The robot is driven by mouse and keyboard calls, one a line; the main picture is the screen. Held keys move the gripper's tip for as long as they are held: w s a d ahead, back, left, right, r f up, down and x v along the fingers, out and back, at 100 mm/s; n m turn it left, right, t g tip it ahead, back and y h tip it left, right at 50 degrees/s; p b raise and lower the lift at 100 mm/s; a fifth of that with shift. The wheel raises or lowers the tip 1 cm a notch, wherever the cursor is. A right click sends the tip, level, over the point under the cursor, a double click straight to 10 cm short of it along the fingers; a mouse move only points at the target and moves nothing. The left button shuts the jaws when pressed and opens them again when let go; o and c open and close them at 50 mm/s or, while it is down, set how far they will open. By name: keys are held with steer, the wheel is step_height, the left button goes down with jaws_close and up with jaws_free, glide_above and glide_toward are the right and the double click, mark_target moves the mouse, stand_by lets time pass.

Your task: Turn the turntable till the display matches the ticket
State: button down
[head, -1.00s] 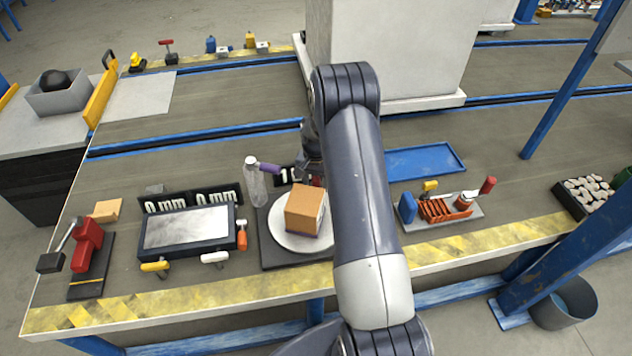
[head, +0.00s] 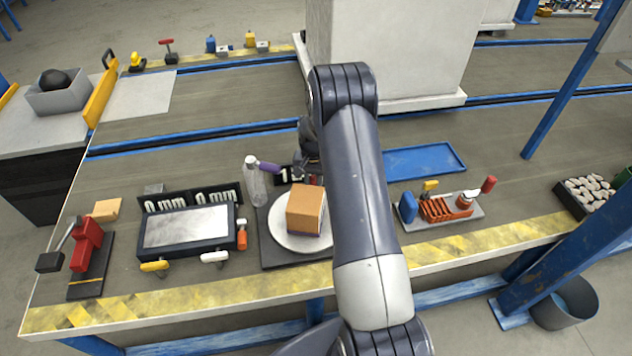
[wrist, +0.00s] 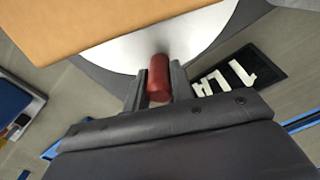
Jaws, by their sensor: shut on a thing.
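The turntable (head: 283,238) is a white disc on a dark base, with an orange-brown box (head: 305,210) standing on it. In the wrist view the white disc (wrist: 190,38) shows under the box (wrist: 90,22). My gripper (wrist: 158,84) is shut on a red upright knob (wrist: 159,72) at the disc's edge. A black display (wrist: 238,78) with white characters, seen turned and partly cut off, appears to start with "1". In the head view the display (head: 283,177) is mostly hidden. I cannot identify the ticket.
A grey-screened device (head: 187,229) and a red lever press (head: 87,245) are further left. A tool rack (head: 437,211) and a blue tray (head: 424,160) are to the right.

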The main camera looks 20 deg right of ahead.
steer(key=a+n, duration=0.1)
steer(key=n, duration=0.1)
steer(key=w+a+n+b, duration=0.1)
steer(key=shift+w+a+n, duration=0.2)
steer(key=shift+a+n, duration=0.2)
steer(key=c, duration=1.2)
jaws_free()
step_height(320, 180, up, 11)
steer(key=p, duration=0.1)
steer(key=shift+f, duration=0.1)
steer(key=shift+c, duration=0.2)
